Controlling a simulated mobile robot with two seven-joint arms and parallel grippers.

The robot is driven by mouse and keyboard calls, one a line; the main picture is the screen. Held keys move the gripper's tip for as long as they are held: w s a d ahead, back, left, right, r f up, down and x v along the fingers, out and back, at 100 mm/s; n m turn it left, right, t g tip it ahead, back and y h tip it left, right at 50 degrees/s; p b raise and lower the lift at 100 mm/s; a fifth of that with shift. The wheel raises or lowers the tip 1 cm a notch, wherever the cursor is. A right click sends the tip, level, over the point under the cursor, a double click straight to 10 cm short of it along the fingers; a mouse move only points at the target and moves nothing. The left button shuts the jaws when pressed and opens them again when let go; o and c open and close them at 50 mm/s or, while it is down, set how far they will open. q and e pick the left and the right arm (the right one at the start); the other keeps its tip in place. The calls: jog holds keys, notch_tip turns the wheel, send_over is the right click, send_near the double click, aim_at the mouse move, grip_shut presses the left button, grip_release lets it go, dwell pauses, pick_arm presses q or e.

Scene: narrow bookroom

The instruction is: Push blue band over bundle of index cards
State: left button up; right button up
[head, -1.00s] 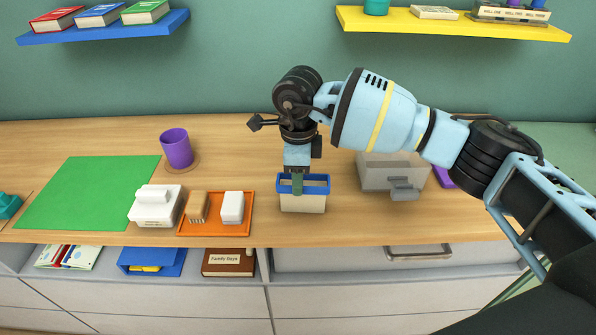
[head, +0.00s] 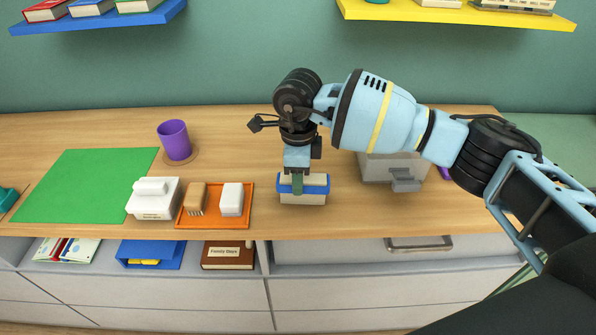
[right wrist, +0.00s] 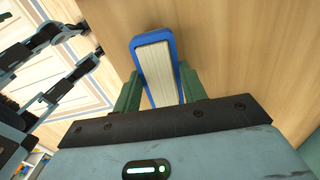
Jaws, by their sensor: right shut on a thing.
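The bundle of index cards (head: 303,199) stands upright on the desk as a cream block. The blue band (head: 318,189) goes around it, roughly level, with cream card showing above and below it. My right gripper (head: 297,187) points straight down at the bundle and is shut on the blue band. In the right wrist view, its green fingers (right wrist: 158,92) lie on both sides of the blue band (right wrist: 151,38), with the cards' top edges (right wrist: 156,72) between them. The band's far side is hidden in the head view. My left gripper is not in the head view.
An orange tray (head: 216,221) with a wooden brush (head: 196,198) and a white block (head: 232,198) lies left of the bundle. A white lidded box (head: 153,206), a purple cup (head: 174,141) and a green mat (head: 88,187) are farther left. A grey box (head: 378,169) stands right.

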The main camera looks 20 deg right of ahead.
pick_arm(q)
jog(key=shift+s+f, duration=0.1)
pick_arm(e)
jog(key=shift+f, duration=0.45)
jog(key=o, duration=1.6)
jog(key=shift+r, duration=0.2)
jog(key=shift+r+p, duration=1.3)
jog(key=shift+r, duration=3.5)
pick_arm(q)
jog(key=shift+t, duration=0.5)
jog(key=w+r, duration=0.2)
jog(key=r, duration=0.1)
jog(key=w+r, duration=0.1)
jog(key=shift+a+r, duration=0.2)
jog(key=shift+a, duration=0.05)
pick_arm(e)
jog(key=shift+r, duration=0.1)
pick_arm(q)
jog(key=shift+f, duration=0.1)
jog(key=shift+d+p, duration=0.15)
jog(key=shift+p, duration=0.15)
